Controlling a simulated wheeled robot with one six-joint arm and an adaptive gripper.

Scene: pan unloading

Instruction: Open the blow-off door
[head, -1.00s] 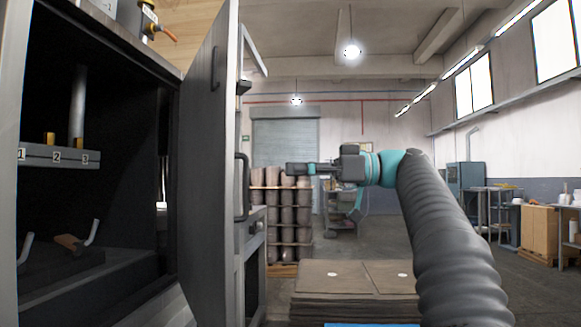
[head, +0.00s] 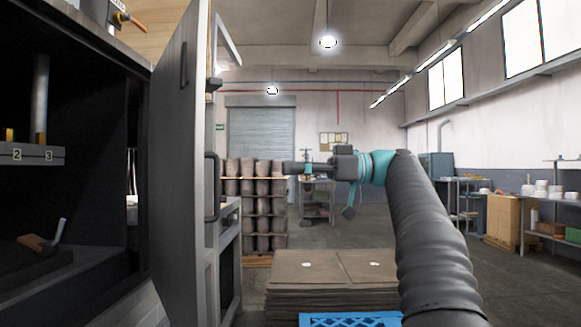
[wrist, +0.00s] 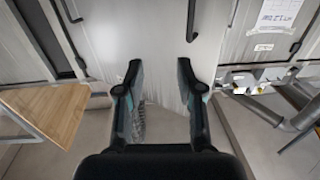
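A tall grey cabinet door (head: 178,160) stands swung open at the left of the head view, with a dark pull on its face. Behind it is a grey unit with a black vertical handle (head: 212,187). The frames do not label which is the blow-off door. My gripper (head: 292,168) is to the right of both, pointing left and apart from the handle. In the wrist view my gripper (wrist: 160,75) is open and empty, its two fingers spread. It faces a pale grey panel (wrist: 140,35) with two dark handles, one beyond each finger; nothing is touched.
The open dark cabinet holds a numbered rack (head: 35,154) and a pan-like piece (head: 35,243). A brown stack (head: 330,285) and a blue crate (head: 350,319) stand low ahead. A wooden tabletop (wrist: 45,108) is left in the wrist view. Open floor lies beyond.

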